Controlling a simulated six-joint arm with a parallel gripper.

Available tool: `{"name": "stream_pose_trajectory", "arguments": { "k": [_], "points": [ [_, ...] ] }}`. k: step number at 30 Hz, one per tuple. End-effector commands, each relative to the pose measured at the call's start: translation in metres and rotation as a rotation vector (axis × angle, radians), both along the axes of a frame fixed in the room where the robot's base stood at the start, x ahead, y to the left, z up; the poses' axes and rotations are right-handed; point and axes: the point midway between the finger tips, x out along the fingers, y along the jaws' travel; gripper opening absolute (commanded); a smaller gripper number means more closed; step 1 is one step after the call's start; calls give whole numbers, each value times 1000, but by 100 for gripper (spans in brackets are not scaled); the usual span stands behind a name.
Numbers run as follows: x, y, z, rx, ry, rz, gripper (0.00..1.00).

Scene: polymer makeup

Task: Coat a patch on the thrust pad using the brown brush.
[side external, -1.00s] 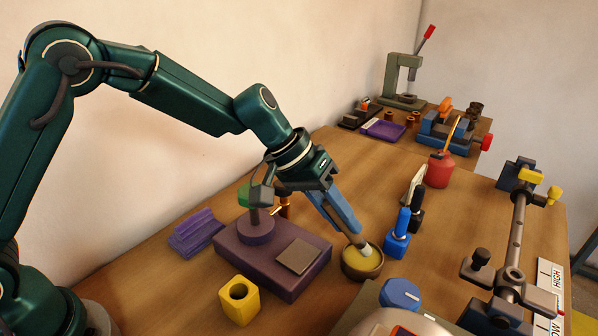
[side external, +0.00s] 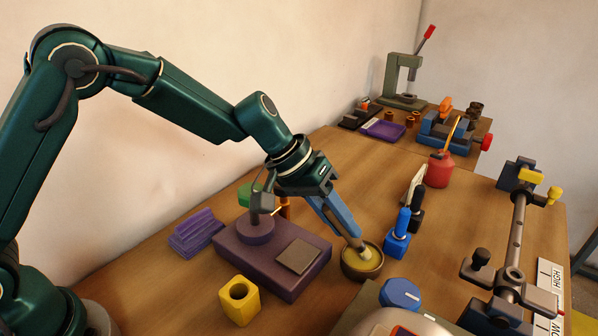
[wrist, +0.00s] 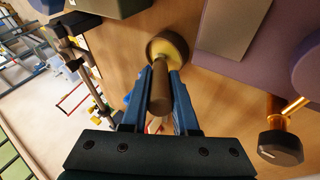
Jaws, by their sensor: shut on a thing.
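My gripper (side external: 345,230) is shut on the brown brush (wrist: 160,88), which points down at a slant with its pale tip inside a small round pot (side external: 362,272). The pot holds yellowish material, and it also shows in the wrist view (wrist: 153,47). The very end of the bristles is hidden in the pot. The thrust pad, seemingly the flat grey-brown square plate (side external: 297,256), lies on a purple block (side external: 234,262) left of the pot. The plate also shows at the upper right in the wrist view (wrist: 235,25). No coating is visible on it.
A yellow block with a hole (side external: 239,301) stands in front of the purple block. A post with a copper-coloured rod rises from its back. Blue (side external: 399,240) and black upright tools stand right of the pot. A red oil can (side external: 438,170) stands farther back.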

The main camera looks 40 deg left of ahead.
Motion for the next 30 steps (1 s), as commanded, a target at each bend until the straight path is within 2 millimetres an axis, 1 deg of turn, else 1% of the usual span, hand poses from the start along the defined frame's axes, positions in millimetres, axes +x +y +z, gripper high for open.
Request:
{"name": "stream_pose_trajectory", "arguments": {
  "k": [12, 30],
  "points": [
    [0, 0, 1, 0, 2, 0, 0],
    [0, 0, 46, -1, -1, 0, 0]
  ]
}}
